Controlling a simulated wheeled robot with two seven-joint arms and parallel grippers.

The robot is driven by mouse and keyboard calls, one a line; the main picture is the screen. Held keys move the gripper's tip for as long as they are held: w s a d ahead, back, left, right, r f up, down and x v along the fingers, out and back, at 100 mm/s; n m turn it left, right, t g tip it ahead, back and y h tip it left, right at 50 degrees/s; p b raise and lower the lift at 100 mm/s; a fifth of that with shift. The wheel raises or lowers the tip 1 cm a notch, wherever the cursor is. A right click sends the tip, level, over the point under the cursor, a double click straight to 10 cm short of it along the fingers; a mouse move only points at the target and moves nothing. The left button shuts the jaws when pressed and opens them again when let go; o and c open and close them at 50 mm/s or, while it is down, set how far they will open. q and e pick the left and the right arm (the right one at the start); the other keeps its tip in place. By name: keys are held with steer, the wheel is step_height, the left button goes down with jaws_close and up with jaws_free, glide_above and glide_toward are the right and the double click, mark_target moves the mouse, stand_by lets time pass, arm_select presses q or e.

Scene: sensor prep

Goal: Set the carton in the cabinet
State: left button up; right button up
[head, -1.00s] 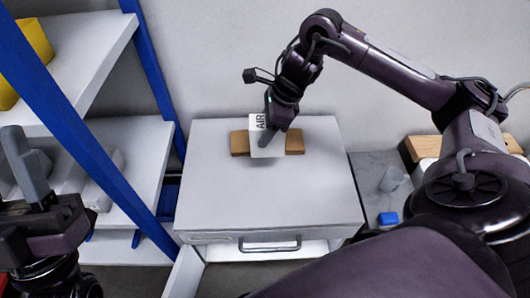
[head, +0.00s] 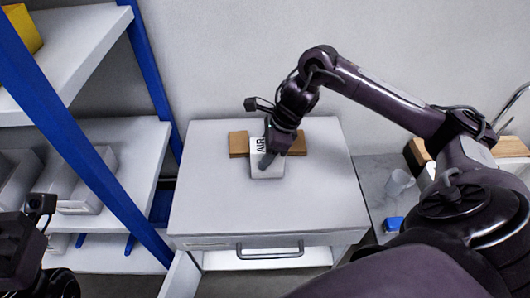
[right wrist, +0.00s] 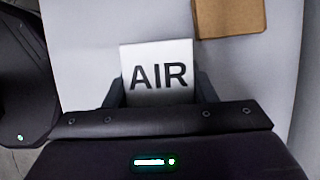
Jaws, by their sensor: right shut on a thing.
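The white carton with AIR printed on its top (head: 268,171) is on or just above the cabinet's top; I cannot tell whether it touches. It also shows in the right wrist view (right wrist: 158,60). My right gripper (head: 273,153) is shut on it, with a finger on either side in the right wrist view. The cabinet (head: 215,205) is white, with a handled drawer front (head: 270,250) and an open lower compartment (head: 265,262). Its door (head: 180,275) stands open at the left. My left gripper (head: 32,215) is at the left edge, partly cut off, its jaws unclear.
Brown cardboard (head: 239,143) shows on both sides behind the carton on the cabinet top. A blue-posted shelf rack (head: 95,155) with grey bins stands at the left. A clear cup (head: 398,181) and a blue block (head: 393,224) are at the right. The cabinet top's front is clear.

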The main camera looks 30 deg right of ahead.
steer(key=shift+f, duration=0.1)
steer(key=o, duration=1)
steer(key=shift+o, duration=0.2)
